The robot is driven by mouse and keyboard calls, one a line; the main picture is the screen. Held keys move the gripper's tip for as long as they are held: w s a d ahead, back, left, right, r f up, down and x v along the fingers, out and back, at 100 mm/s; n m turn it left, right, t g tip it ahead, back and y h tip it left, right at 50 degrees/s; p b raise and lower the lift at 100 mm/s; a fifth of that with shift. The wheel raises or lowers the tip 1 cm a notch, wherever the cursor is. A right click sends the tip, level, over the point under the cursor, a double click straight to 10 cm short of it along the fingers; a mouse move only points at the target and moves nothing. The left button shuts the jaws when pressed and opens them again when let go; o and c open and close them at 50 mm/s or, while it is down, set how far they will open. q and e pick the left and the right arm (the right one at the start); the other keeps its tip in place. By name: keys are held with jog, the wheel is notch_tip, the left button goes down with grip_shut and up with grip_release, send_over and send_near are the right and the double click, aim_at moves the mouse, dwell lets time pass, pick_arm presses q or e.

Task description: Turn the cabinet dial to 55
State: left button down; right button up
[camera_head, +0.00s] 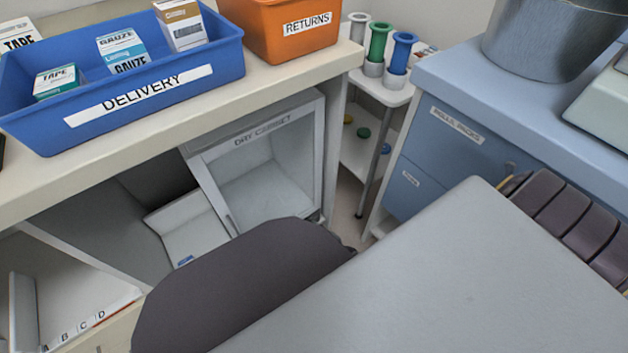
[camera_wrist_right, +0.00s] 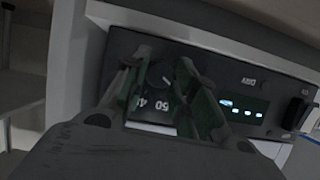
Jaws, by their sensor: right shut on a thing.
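The dry cabinet (camera_head: 265,150) is a white box with a clear front under the counter, in the middle of the head view. Its dark control panel (camera_wrist_right: 251,82) fills the middle of the right wrist view. My right gripper (camera_wrist_right: 168,80) has its two greenish fingers at the panel, shut on the dark dial (camera_wrist_right: 180,72) between them. Scale numbers that look like 40 and 50 show just below the dial. Its exact setting cannot be read, as the fingers hide part of it. My left gripper is in neither view.
A lit display (camera_wrist_right: 242,108) and a black switch (camera_wrist_right: 294,113) are right of the dial. Above the cabinet, the counter (camera_head: 285,82) holds a blue delivery bin (camera_head: 215,72) and an orange returns bin (camera_head: 270,35). A blue drawer unit (camera_head: 455,135) stands at right.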

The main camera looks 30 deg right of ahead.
dwell(0.5)
jog(key=o, duration=1)
jog(key=shift+o, duration=0.2)
jog(key=shift+s, duration=0.2)
jog(key=a+v, duration=0.1)
jog(key=v, duration=1)
jog(key=shift+s+d, duration=0.3)
jog(key=shift+d, duration=0.05)
jog(key=shift+r, duration=0.25)
dwell(0.4)
